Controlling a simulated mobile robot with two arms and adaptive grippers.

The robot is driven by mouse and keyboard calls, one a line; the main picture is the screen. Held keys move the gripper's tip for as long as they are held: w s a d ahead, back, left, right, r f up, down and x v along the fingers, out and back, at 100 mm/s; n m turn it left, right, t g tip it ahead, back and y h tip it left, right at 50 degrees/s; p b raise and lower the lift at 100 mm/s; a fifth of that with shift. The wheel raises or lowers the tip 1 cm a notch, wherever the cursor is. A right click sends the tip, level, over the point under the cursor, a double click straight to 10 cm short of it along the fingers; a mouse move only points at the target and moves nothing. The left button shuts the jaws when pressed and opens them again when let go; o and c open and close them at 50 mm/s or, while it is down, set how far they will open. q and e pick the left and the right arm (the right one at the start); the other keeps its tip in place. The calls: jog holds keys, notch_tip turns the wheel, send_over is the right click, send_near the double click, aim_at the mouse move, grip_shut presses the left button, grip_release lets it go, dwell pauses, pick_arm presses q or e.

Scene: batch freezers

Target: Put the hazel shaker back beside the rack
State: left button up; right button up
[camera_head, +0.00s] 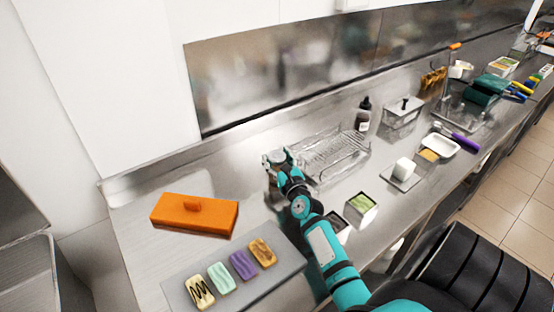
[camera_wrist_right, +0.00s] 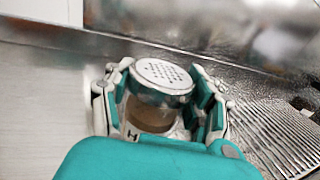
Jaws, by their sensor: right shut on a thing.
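The hazel shaker (camera_wrist_right: 163,77) has a pale lid with holes and brown contents behind a clear wall. My right gripper (camera_wrist_right: 160,108) is shut around its sides, one finger on each side. In the head view the shaker (camera_head: 276,157) shows at the tip of my right gripper (camera_head: 279,168), just left of the wire rack (camera_head: 330,152). The shaker looks upright. I cannot tell whether its base touches the steel counter. The rack also shows at the right of the wrist view (camera_wrist_right: 275,135). My left gripper is not in view.
An orange lidded box (camera_head: 195,215) and a grey tray (camera_head: 225,297) with several coloured bars stand to the left. A dark bottle (camera_head: 363,115) stands behind the rack. A small container with green contents (camera_head: 361,205) stands right of my arm. Bare counter lies left of the shaker.

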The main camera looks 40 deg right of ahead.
jog(key=shift+f, duration=0.35)
jog(key=shift+r, duration=0.1)
jog(key=shift+f, duration=0.2)
jog(key=o, duration=1.2)
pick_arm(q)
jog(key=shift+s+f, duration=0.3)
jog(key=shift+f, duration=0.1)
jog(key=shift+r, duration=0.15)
pick_arm(e)
jog(key=shift+r, duration=0.15)
jog(key=shift+s+a, duration=0.1)
jog(key=shift+s, duration=0.15)
jog(key=b+v, duration=0.1)
jog(key=v, duration=1)
jog(key=shift+s+a, duration=0.15)
jog(key=shift+s, duration=0.1)
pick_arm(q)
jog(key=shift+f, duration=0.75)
